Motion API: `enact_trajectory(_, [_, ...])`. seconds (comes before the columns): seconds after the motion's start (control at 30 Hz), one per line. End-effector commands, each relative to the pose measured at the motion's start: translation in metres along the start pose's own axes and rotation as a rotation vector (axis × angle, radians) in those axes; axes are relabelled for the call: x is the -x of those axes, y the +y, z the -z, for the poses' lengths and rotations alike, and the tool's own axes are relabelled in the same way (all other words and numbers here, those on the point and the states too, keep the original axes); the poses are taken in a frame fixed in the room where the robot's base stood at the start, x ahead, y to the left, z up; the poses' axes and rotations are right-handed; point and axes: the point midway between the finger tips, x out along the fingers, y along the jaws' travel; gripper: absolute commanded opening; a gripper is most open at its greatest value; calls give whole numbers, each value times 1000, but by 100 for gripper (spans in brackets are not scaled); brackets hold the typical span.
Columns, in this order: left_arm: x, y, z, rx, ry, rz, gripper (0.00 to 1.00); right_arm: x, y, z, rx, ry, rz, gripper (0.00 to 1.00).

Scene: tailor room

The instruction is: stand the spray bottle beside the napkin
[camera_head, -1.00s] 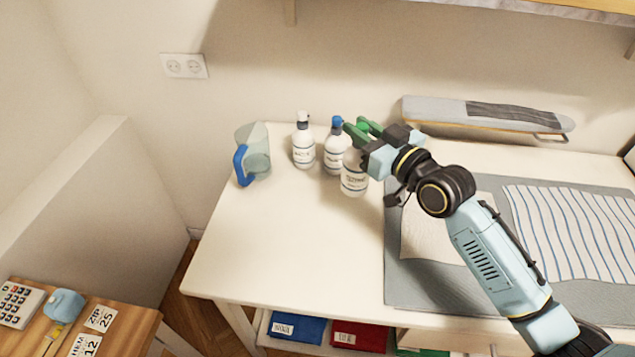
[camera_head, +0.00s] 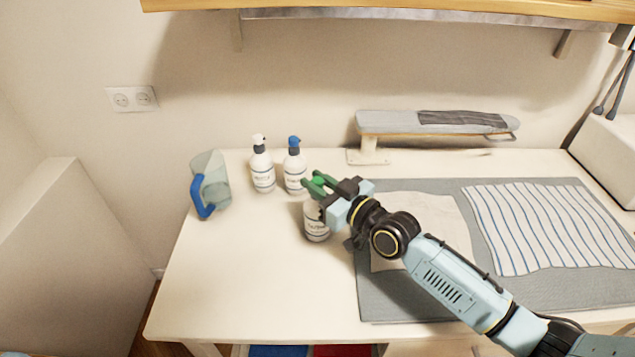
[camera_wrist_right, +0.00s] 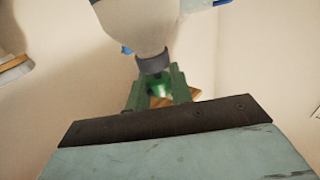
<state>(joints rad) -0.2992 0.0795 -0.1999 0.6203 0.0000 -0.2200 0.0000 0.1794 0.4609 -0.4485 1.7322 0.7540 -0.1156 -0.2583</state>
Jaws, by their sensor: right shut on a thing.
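My right gripper (camera_head: 316,184) is shut on the green head of a white spray bottle (camera_head: 316,228) with a dark collar. The bottle hangs upright below the fingers, left of the grey mat; whether its base touches the table I cannot tell. In the right wrist view the bottle (camera_wrist_right: 140,25) shows with its green head between the fingers (camera_wrist_right: 158,88). A striped cloth (camera_head: 545,225) and a plain beige cloth (camera_head: 425,215), partly behind my arm, lie on the mat; which is the napkin I cannot tell. My left gripper is out of view.
A white-topped spray bottle (camera_head: 262,172) and a blue-topped one (camera_head: 294,172) stand at the back, left of a small ironing board (camera_head: 390,122). A clear jug (camera_head: 212,180) with a blue handle stands at the left. The table (camera_head: 240,275) is clear at front left.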

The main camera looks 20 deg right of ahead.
Motion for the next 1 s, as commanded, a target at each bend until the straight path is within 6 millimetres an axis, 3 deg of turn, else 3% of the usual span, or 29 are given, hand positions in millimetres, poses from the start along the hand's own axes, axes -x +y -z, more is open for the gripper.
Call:
enact_trajectory(0.03, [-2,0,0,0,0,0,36,0,0,-1,1,4,0,0])
enact_trajectory(0.07, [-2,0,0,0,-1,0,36,0,0,-3,0,-1,0,24])
enact_trajectory(0.2, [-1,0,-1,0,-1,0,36,0,0,-2,0,-1,0,43])
enact_trajectory(0.6, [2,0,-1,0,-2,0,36,3,0,2,0,-2,0,44])
enact_trajectory(1.0, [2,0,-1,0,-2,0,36,79,0,-1,1,-6,1,44])
